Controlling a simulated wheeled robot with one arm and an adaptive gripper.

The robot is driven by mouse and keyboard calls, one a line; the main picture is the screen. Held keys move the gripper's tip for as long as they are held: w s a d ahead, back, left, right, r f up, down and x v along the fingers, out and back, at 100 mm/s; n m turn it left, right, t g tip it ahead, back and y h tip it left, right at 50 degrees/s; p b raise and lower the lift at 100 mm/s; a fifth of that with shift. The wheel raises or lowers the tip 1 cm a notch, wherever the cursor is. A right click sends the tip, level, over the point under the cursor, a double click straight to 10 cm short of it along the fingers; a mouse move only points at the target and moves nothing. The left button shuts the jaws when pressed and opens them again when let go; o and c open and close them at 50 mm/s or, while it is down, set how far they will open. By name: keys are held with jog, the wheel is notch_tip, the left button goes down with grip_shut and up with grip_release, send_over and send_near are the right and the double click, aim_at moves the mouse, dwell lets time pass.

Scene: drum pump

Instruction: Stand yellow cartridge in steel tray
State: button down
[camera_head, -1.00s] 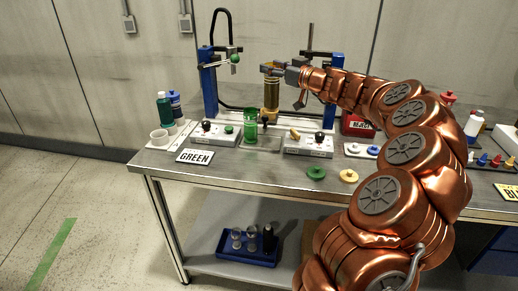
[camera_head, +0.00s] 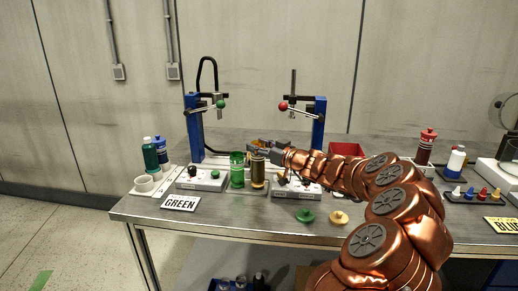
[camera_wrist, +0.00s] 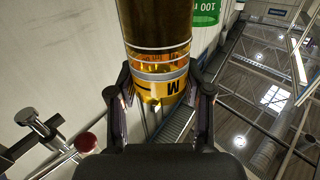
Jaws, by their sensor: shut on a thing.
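The yellow cartridge (camera_head: 258,172) is a clear cylinder with amber contents, upright just right of the green cartridge (camera_head: 237,170). My gripper (camera_head: 260,149) is shut on its top end. In the wrist view the fingers close on both sides of the yellow collar (camera_wrist: 160,88), which bears a black letter. The steel tray (camera_head: 247,192) lies between the two white control boxes, and the green cartridge stands in it. The yellow cartridge is over or in the right part of the tray; I cannot tell whether its bottom touches.
White control boxes (camera_head: 201,179) with knobs flank the tray. Blue posts carry a green-ball lever (camera_head: 220,104) and a red-ball lever (camera_head: 284,106). A green cap (camera_head: 305,215) and a yellow cap (camera_head: 339,217) lie in front. The table's front left is clear past the GREEN sign (camera_head: 180,203).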

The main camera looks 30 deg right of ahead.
jog(key=shift+f, duration=0.55)
jog(key=shift+c, duration=2.4)
grip_release()
jog(key=shift+s+d, duration=0.1)
jog(key=shift+s, duration=0.1)
jog(key=b+v, duration=0.2)
jog(key=v, duration=0.9)
jog(key=shift+s, duration=0.35)
jog(key=shift+d, duration=0.1)
